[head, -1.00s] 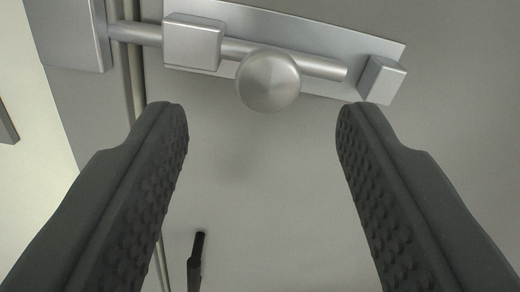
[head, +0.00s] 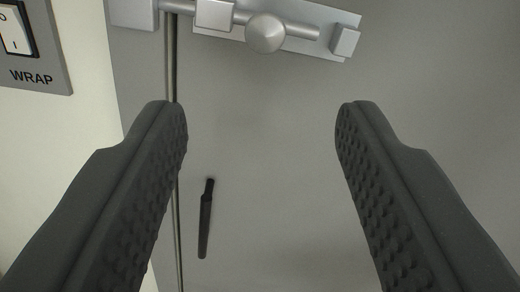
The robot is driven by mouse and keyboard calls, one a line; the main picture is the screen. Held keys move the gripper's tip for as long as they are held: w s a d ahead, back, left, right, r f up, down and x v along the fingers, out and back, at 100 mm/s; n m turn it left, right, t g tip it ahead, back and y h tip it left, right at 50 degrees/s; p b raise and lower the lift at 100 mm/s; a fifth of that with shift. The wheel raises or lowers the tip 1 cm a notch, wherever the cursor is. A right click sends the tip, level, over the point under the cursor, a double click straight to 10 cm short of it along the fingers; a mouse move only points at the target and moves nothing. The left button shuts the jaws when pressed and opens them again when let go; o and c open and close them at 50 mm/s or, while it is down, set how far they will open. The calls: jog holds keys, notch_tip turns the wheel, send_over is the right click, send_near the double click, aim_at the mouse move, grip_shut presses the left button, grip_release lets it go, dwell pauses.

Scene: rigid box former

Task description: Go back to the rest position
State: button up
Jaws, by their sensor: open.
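My gripper (head: 261,125) is open and empty, its two dark ridged fingers spread wide in the head view. Ahead of it is a grey door panel (head: 290,150). A metal slide bolt with a round knob (head: 265,33) is mounted at the top of the panel, above and apart from the fingertips. The bolt's rod runs left across the door seam into a metal block (head: 133,13).
A black handle (head: 205,220) stands upright on the panel, right of the vertical seam (head: 173,80). At the upper left, a grey plate labelled WRAP (head: 45,75) carries a rocker switch (head: 15,30) on a pale wall.

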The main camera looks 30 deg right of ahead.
jog(key=s+r+n+t+y+b, duration=0.1)
jog(key=s+r+y+b, duration=0.25)
jog(key=r, duration=0.75)
jog(key=s+r+n+y+b, duration=0.2)
jog(key=s+r+y, duration=0.25)
jog(key=r, duration=0.55)
jog(key=s+d+r+g+h+b, duration=0.1)
jog(key=s+d+r+b, duration=0.1)
jog(key=s, duration=0.7)
jog(key=s+d+r+m+g+h+b, duration=0.1)
jog(key=s+d, duration=0.4)
jog(key=s, duration=0.5)
jog(key=shift+r+m+g+b, duration=0.3)
jog(key=shift+r+g+b, duration=0.1)
jog(key=shift+r+b, duration=0.45)
jog(key=shift+c, duration=0.3)
